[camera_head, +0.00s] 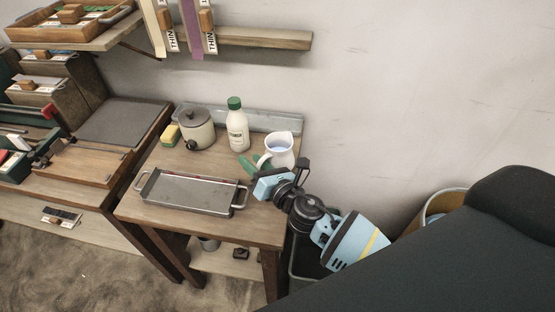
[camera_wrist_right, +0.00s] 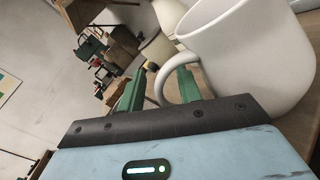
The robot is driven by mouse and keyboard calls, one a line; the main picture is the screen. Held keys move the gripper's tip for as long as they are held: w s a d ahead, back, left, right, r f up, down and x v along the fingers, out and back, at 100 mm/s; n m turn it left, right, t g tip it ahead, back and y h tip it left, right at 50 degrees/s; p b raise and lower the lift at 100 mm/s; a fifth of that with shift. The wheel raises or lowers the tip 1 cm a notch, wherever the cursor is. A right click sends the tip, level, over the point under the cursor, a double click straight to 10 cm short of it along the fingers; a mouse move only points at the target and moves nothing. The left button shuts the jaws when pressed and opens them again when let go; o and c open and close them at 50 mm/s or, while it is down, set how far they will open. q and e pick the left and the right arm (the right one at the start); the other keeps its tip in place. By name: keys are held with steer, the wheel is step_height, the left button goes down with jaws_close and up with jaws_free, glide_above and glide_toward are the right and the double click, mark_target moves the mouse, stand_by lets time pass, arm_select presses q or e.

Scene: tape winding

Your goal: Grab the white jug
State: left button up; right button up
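The white jug (camera_head: 279,149) stands upright at the right back of the wooden table, with something pale blue inside it. Its handle faces left in the head view. My right gripper (camera_head: 256,166) is at the jug's handle side, with its green fingers beside the handle. In the right wrist view the jug (camera_wrist_right: 250,55) fills the upper right. There the gripper's two green fingers (camera_wrist_right: 155,88) are apart, and the handle curves around by the right finger. I cannot tell whether they touch. My left gripper is not in view.
A white bottle with a green cap (camera_head: 237,128), a lidded pot (camera_head: 196,130) and a yellow sponge (camera_head: 170,135) stand left of the jug. A metal tray (camera_head: 190,193) lies at the table's front. A shelf (camera_head: 262,39) hangs above.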

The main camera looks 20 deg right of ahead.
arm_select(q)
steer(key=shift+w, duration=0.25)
arm_select(e)
jaws_close()
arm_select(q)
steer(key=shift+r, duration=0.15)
arm_select(e)
steer(key=shift+r, duration=0.25)
